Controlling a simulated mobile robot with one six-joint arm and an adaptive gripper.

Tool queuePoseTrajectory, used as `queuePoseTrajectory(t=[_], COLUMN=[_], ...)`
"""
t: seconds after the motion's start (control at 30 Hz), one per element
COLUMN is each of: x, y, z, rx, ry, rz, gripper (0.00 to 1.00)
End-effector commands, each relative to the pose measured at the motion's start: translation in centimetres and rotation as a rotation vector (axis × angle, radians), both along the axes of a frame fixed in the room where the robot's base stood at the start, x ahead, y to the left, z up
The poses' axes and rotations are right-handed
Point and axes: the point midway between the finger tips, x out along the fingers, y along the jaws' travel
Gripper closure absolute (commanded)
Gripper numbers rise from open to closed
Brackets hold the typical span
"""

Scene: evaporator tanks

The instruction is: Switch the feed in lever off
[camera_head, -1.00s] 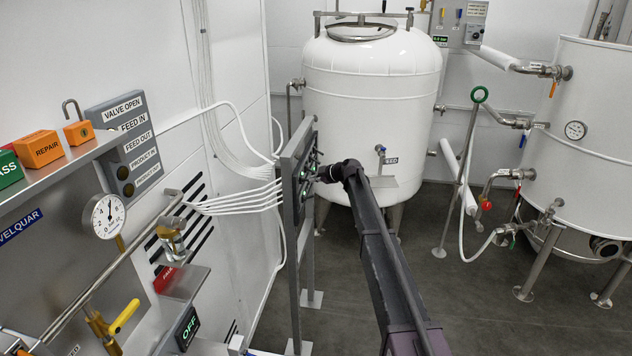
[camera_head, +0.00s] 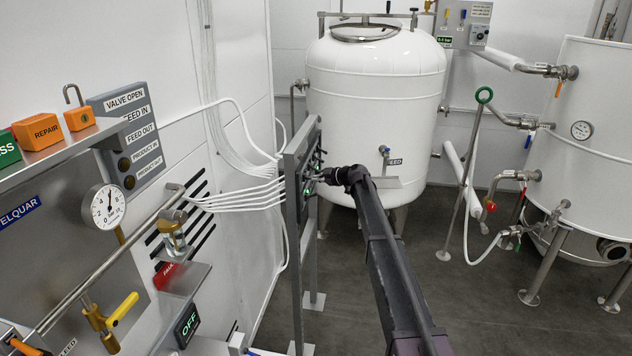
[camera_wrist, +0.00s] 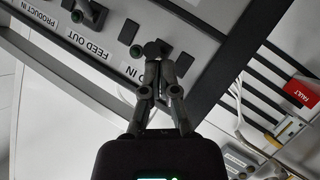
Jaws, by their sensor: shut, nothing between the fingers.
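The valve panel (camera_head: 291,190) stands on a grey frame left of centre in the head view, seen nearly edge-on. My gripper (camera_head: 319,178) is at its face. In the wrist view, my gripper (camera_wrist: 160,58) is shut and empty, its fingertips at or just beside a dark lever knob (camera_wrist: 155,47). The partly covered FEED IN label (camera_wrist: 134,72) is close to the fingers. I cannot tell whether they touch the knob. The feed in lever's base is hidden behind my fingers.
A white tank (camera_head: 375,95) stands behind the panel, and another (camera_head: 585,140) at the right.

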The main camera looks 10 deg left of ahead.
Motion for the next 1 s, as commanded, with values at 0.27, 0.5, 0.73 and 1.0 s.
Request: queuePoseTrajectory(t=[0.27,0.5,0.73,1.0], x=[0.4,0.6,0.6,0.7], y=[-1.1,-1.7,-1.9,-2.0], z=[-0.2,-0.1,0.7,1.4], rx=[0.008,0.008,0.008,0.007], ry=[0.000,0.000,0.000,0.000], rz=[-0.010,-0.016,-0.018,-0.019], gripper=[1.00,1.00,1.00,1.00])
